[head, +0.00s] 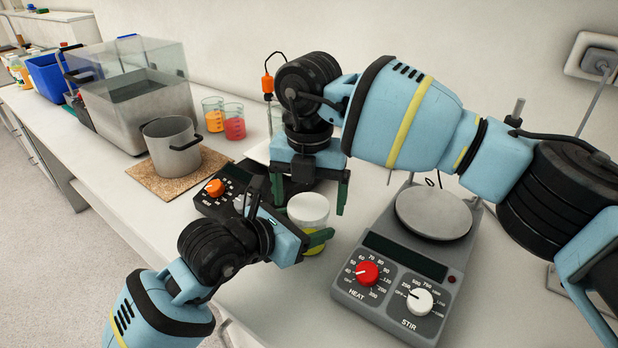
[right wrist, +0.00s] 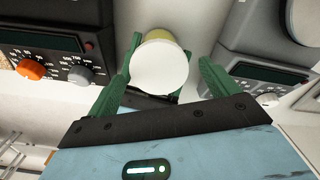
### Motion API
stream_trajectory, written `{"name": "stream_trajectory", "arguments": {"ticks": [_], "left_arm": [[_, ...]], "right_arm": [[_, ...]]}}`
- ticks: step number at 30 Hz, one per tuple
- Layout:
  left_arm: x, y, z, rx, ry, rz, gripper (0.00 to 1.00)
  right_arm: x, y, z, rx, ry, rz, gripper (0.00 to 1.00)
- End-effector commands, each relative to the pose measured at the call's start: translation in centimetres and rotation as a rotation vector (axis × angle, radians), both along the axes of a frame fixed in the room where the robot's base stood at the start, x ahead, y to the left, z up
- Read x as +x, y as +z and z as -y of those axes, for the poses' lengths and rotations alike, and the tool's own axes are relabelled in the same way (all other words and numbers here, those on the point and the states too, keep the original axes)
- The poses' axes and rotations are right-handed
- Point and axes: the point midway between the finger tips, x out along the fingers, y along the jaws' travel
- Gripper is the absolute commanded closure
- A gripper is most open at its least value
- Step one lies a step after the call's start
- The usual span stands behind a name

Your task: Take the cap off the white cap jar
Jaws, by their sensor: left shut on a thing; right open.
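The white cap jar (head: 313,248) stands near the middle of the head view, with yellow contents. Its white cap (head: 308,207) is on top; in the right wrist view the cap (right wrist: 160,67) faces the camera. My left gripper (head: 303,232) is shut on the jar body from the lower left, and its green fingers hide part of the jar. My right gripper (head: 311,200) points down from above with its fingers spread. In the right wrist view the open right gripper (right wrist: 166,80) has one finger on each side of the cap, with visible gaps.
A hot plate with a red knob (head: 368,272) stands close on the right. Another with an orange knob (head: 215,188) is on the left. A steel pot (head: 172,150) on a cork mat, two colored beakers (head: 233,122) and a clear tank (head: 135,95) stand farther back left.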

Motion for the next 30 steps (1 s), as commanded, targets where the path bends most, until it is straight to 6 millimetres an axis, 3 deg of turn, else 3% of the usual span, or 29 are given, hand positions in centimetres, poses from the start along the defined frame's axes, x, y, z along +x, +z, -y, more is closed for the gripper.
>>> {"name": "stream_trajectory", "arguments": {"ticks": [11, 22, 30], "left_arm": [[0.00, -0.05, -0.01, 0.001, 0.000, -0.001, 1.00], [0.01, -0.04, -0.03, 0.001, 0.001, 0.000, 1.00], [0.04, -0.04, -0.06, 0.001, 0.002, 0.000, 1.00]], "right_arm": [[0.01, -0.71, 0.01, 0.000, 0.000, 0.001, 0.13], [0.00, -0.68, 0.03, 0.000, 0.000, 0.000, 0.59], [0.02, -0.65, 0.07, -0.001, 0.152, 0.000, 0.61]]}}
